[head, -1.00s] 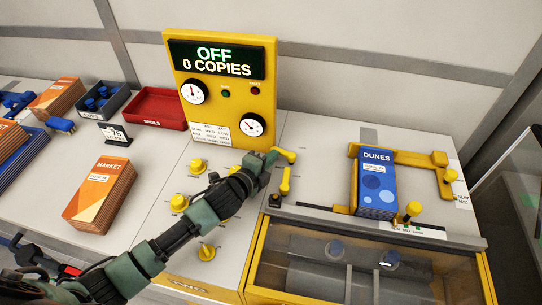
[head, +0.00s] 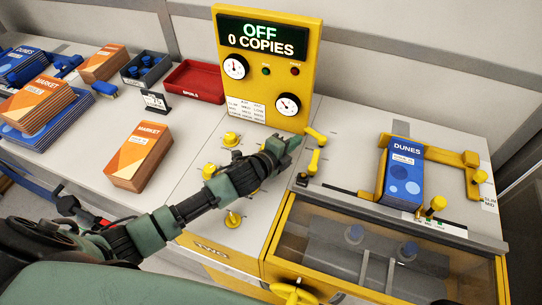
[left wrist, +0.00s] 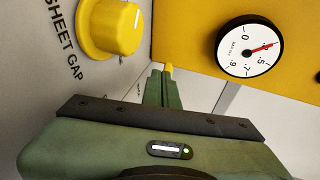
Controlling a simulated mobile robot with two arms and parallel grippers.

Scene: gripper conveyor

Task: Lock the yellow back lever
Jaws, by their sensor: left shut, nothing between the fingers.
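The yellow back lever (head: 316,135) stands on the grey machine top, right of the yellow panel's foot, its handle slanting down to the right. The yellow front lever (head: 313,162) is just in front of it, pointing roughly away from me. My left gripper (head: 293,143) is shut and empty, its tips just left of the back lever with a small gap. In the left wrist view the shut fingers (left wrist: 161,88) point at a small yellow piece just beyond their tips; most of it is hidden. My right gripper is not in view.
The yellow panel (head: 262,90) with gauges and an OFF display rises behind the gripper. Several yellow knobs (head: 231,139) lie around my arm. A blue DUNES stack (head: 403,172) sits in a yellow guide at right. A glass-covered roller bay (head: 375,255) is in front.

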